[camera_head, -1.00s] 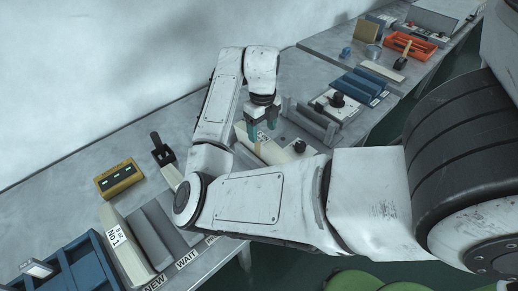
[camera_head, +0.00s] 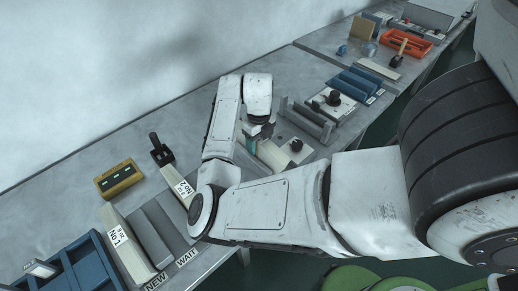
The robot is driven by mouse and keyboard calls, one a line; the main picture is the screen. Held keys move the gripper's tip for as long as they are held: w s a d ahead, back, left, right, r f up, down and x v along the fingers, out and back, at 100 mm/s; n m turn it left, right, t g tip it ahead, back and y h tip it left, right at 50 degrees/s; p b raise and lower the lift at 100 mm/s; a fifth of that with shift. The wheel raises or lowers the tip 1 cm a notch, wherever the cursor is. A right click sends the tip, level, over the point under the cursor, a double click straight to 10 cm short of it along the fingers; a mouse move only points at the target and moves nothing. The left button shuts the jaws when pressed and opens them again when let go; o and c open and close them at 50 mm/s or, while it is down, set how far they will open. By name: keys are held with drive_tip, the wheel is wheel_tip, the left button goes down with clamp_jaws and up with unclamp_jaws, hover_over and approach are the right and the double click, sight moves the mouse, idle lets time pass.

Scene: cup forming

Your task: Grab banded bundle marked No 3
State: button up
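My gripper (camera_head: 257,142) is low over the bench, behind my arm's forearm link. Only part of it and a teal finger pad show, so I cannot tell whether it is open or shut. A cream bundle (camera_head: 273,158) lies right beside its fingers, partly hidden by my arm; no number on it can be read. Bundle No 1 (camera_head: 122,248) lies at the lower left with its white label showing. Bundle No 2 (camera_head: 178,183) lies left of my elbow, partly covered by it. No label reading No 3 is visible.
A yellow box (camera_head: 119,180) and a black-handled device (camera_head: 160,150) stand to the left. A blue bin (camera_head: 75,268) is at the lower left, beside grey slots marked NEW and WAIT.

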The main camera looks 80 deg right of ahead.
clamp_jaws()
idle(0.3)
drive_tip(key=shift+r, duration=0.15)
